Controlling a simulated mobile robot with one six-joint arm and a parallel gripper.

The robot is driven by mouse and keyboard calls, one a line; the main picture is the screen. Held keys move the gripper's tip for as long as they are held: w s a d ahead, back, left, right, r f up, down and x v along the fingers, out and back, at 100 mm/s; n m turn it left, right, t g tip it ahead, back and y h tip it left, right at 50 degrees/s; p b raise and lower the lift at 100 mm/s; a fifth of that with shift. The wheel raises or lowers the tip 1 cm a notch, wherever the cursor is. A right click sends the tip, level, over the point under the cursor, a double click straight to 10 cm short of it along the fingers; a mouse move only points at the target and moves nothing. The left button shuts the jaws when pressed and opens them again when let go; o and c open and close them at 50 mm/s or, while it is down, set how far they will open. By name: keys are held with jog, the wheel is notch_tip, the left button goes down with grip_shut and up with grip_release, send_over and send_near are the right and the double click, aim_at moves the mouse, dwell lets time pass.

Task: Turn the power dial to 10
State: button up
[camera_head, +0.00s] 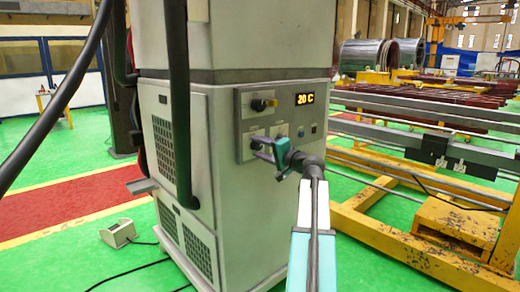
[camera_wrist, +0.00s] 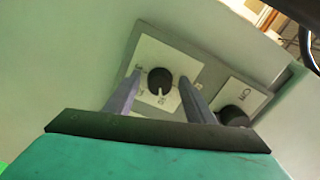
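A round black dial (camera_wrist: 160,81) with a white pointer mark sits on a pale label plate in the wrist view. The mark points toward the bottom of that picture, near small printed figures too blurred to read surely. My gripper (camera_wrist: 160,79) is open, one finger on each side of this dial, with a gap on both sides. In the head view my gripper (camera_head: 262,146) is at the lower left of the control panel (camera_head: 284,112), and its fingers mostly hide the dial there. The orange display (camera_head: 305,99) on the panel reads "20 C".
Another black knob (camera_wrist: 233,116) stands close to the right finger in the wrist view. The head view shows an upper knob (camera_head: 263,104) and a blue button (camera_head: 314,130) on the panel. A dark hose (camera_head: 179,100) hangs by the cabinet (camera_head: 215,215); a yellow frame (camera_head: 400,255) stands at right.

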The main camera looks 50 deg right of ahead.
jog(key=s+a+p, duration=0.1)
jog(key=s, duration=1.2)
jog(key=shift+s, duration=0.4)
